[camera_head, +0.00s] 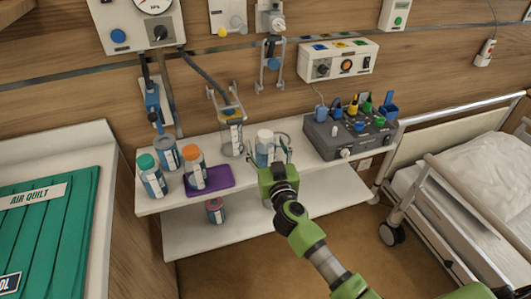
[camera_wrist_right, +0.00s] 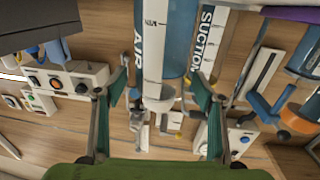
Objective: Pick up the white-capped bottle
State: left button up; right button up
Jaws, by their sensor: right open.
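The white-capped bottle (camera_head: 264,145) stands upright on the white shelf, right of the clear canister, with its lower part partly hidden by my gripper. My right gripper (camera_head: 274,161) is open, just in front of the bottle and close to it. In the right wrist view, which looks upside down, a blue bottle with a white label reading AIR (camera_wrist_right: 160,45) lies between the two spread green fingers of my gripper (camera_wrist_right: 160,78), its pale end pointing down. I cannot tell whether a finger touches it. My left gripper does not show.
An orange-capped bottle (camera_head: 194,169) stands on a purple tray (camera_head: 218,177), beside a green-capped bottle (camera_head: 150,176). The clear canister (camera_head: 232,138) is close left of the white-capped bottle. A grey device (camera_head: 348,140) with coloured plugs stands to the right. A small bottle (camera_head: 214,211) is on the lower shelf.

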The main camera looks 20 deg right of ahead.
jog(key=shift+w+f, duration=0.1)
jog(key=shift+w, duration=0.65)
jog(key=c, duration=1.5)
jog(key=shift+r, duration=0.2)
